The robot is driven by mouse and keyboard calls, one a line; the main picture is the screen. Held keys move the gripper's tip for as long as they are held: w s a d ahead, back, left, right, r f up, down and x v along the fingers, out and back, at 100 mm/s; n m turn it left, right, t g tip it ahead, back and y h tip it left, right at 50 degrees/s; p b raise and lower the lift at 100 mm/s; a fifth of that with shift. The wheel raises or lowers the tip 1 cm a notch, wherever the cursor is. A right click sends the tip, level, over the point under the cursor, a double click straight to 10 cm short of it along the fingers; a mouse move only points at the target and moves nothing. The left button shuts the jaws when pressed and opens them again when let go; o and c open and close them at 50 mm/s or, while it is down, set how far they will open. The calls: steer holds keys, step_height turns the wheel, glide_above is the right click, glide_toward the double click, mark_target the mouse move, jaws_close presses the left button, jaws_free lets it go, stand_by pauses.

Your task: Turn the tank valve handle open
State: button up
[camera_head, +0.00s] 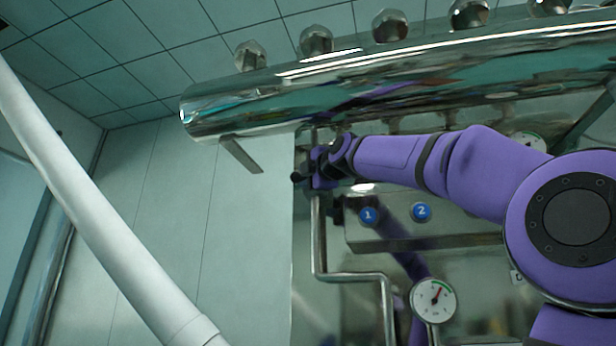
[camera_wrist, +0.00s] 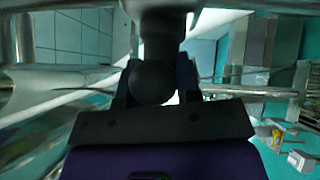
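A dark handle with a round ball end (camera_wrist: 152,82), apparently the tank valve handle, fills the middle of the wrist view. Its thick dark stem runs up from the ball to the top edge. My gripper (camera_wrist: 156,88) has one finger on each side of the ball, and both appear to press against it. In the head view my gripper (camera_head: 312,174) is at the end of my purple arm, below the shiny horizontal tank (camera_head: 350,85). A small dark tip shows at its left. The rest of the handle is hidden there by my gripper.
A bent steel pipe (camera_head: 320,240) runs down below my gripper. A panel with blue buttons 1 (camera_head: 369,216) and 2 (camera_head: 422,211) and a pressure gauge (camera_head: 433,300) are close by. A metal bracket (camera_head: 241,155) juts under the tank. A white pipe (camera_head: 90,205) crosses the left.

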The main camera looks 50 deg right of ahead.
steer(key=c, duration=0.5)
steer(key=shift+o, duration=0.2)
steer(key=m+t+h, duration=0.2)
steer(key=m, duration=0.2)
steer(key=shift+f, duration=0.1)
steer(key=m+h, duration=0.4)
steer(key=shift+d+m, duration=0.1)
steer(key=shift+m, duration=0.3)
steer(key=m+g+h, duration=0.2)
steer(key=m+h, duration=0.2)
steer(key=m, duration=0.1)
steer(key=m+g+h, duration=0.2)
steer(key=m+h, duration=0.2)
steer(key=m, duration=0.1)
steer(key=shift+w, duration=0.1)
steer(key=m+g+h, duration=0.1)
steer(key=m+g, duration=0.2)
steer(key=m, duration=0.1)
steer(key=m+g+h, duration=0.2)
steer(key=m+g, duration=0.1)
steer(key=g, duration=0.1)
steer(key=m+g+h, duration=0.2)
steer(key=m+g, duration=0.1)
steer(key=m, duration=0.1)
steer(key=shift+m+g, duration=0.8)
steer(key=o, duration=0.9)
